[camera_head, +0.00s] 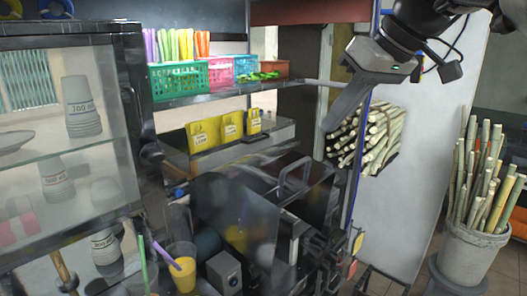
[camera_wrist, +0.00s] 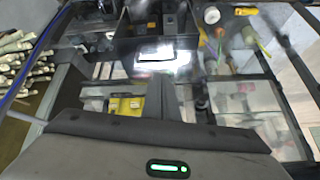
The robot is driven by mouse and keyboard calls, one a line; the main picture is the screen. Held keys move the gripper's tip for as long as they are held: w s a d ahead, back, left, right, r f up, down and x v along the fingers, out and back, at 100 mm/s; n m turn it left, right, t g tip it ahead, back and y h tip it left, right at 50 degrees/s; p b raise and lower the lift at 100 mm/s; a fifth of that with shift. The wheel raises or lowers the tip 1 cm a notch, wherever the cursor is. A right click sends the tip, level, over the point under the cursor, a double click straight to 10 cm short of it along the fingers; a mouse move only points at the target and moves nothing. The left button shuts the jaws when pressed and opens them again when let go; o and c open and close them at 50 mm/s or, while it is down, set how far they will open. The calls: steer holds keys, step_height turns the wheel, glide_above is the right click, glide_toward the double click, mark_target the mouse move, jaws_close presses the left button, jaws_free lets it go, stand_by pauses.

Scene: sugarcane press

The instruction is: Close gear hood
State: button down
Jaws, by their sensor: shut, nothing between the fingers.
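The gear hood (camera_head: 235,210) is a dark, glossy box-like cover on the press, low in the middle of the head view. A loop handle (camera_head: 294,176) stands on its upper right side. The cover's exact opening angle is hard to tell. My gripper (camera_head: 331,122) is above and to the right of the handle, apart from it, with its fingers pointing down and left. The fingers are shut and empty. In the wrist view the shut fingers (camera_wrist: 161,92) point toward the press, where a bright glare hides detail.
A glass cabinet (camera_head: 75,135) with stacked cups stands at left. A shelf (camera_head: 200,95) with coloured baskets is behind the press. A cup of yellow juice (camera_head: 182,272) stands at the front. Cane bundles (camera_head: 385,135) and a bucket of cane (camera_head: 470,250) are at right.

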steer(key=w+d+r+n+y+b, duration=0.1)
steer(key=w+d+r+n, duration=0.1)
steer(key=w, duration=0.2)
steer(key=b, duration=0.1)
glide_above(308, 178)
step_height(308, 178, down, 7)
steer(key=shift+w+a+f+n, duration=0.1)
steer(key=shift+f+n, duration=0.05)
steer(key=shift+f, duration=0.5)
steer(key=shift+w+a+f+n, duration=0.1)
steer(key=shift+f+n, duration=0.05)
steer(key=shift+f, duration=0.45)
steer(key=shift+s+d+f+b, duration=0.15)
steer(key=shift+f+b, duration=0.15)
steer(key=shift+f, duration=0.5)
